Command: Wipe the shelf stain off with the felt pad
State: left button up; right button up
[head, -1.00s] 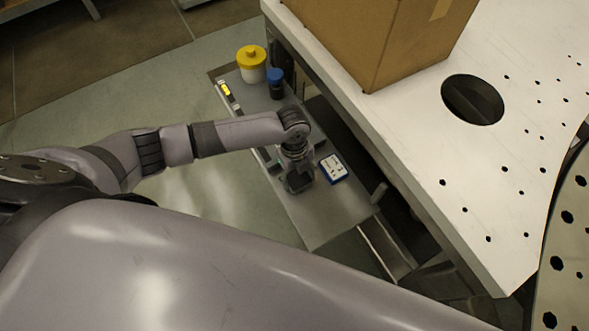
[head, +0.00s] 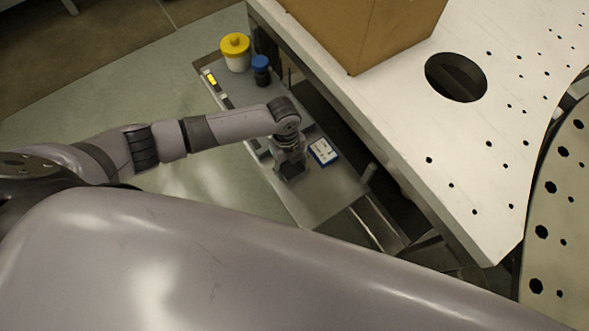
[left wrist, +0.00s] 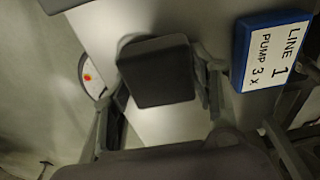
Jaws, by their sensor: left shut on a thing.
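My left gripper (head: 290,166) is low over the grey shelf (head: 335,195), to the left of a blue-edged label block. In the left wrist view the gripper (left wrist: 160,90) is shut on the felt pad (left wrist: 160,72), a dark squarish block between its fingers. The pad is over the pale shelf surface (left wrist: 180,122). I cannot tell whether it touches the shelf. I cannot make out a clear stain; the pad and gripper hide part of the surface. A dark rim shows behind the pad, perhaps shadow. My right gripper is in neither view.
The blue label block (head: 323,152) stands close right of the gripper, reading "LINE 1 PUMP 3 x" in the wrist view (left wrist: 270,52). A yellow-lidded jar (head: 235,54) and blue-capped bottle (head: 261,72) stand at the shelf's far end. A white perforated table (head: 400,125) bearing a cardboard box (head: 365,30) overhangs the right.

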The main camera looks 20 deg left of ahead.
pick_arm(q)
jog(key=shift+w+a+b, duration=0.2)
jog(key=shift+w+a, duration=0.5)
jog(key=shift+a, duration=0.3)
jog(key=shift+w+a+b, duration=0.15)
jog(key=shift+w+a, duration=0.55)
jog(key=shift+a, duration=0.3)
jog(key=shift+w+a, duration=0.1)
jog(key=shift+a, duration=0.05)
jog(key=shift+r+p, duration=0.3)
jog(key=shift+s+d+p, duration=0.25)
jog(key=shift+d+p, duration=0.15)
jog(key=shift+d, duration=0.05)
jog(key=shift+s+d+r+p, duration=0.1)
jog(key=shift+s+d+p, duration=0.35)
jog(key=shift+d, duration=0.2)
jog(key=shift+s+d+f+p, duration=0.15)
jog(key=shift+s+d+p, duration=0.2)
jog(key=shift+s+d, duration=0.55)
jog(key=shift+s+d+f+p, duration=0.1)
jog(key=shift+s+d+p, duration=0.25)
jog(key=shift+s+d, duration=0.5)
jog(key=shift+w+d, duration=0.15)
jog(key=shift+w, duration=0.05)
